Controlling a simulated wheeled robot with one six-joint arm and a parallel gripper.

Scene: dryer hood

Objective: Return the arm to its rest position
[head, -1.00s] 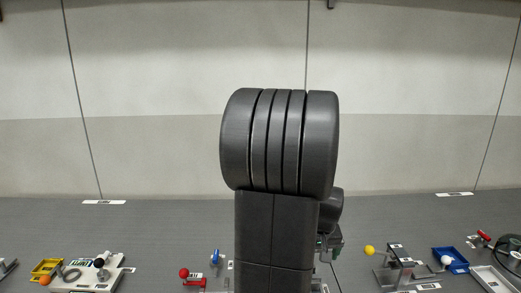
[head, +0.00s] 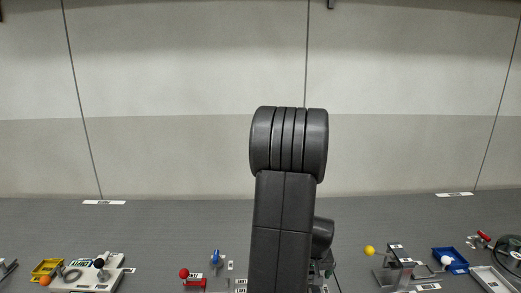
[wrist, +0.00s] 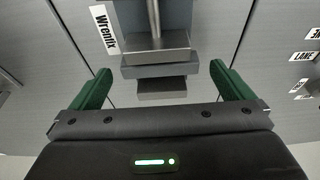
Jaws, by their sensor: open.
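My arm (head: 285,215) stands upright in the middle of the head view, its rounded dark joint at the top. My gripper shows in the wrist view (wrist: 162,85), with two green fingers wide apart and nothing held between them. Ahead of the fingers is a grey stepped metal block (wrist: 158,62) on a rod, beside a label reading "Wrenfix" (wrist: 104,28). I cannot tell whether the block touches anything of mine. In the head view the gripper's fingers are hidden behind the arm.
On the bench left are a yellow tray (head: 46,268), a white board with fittings (head: 88,280) and a red-knobbed lever (head: 184,273). On the right are a yellow knob (head: 369,251), a blue tray (head: 450,261) and a grey tray (head: 492,279). The back wall (head: 180,90) is bare.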

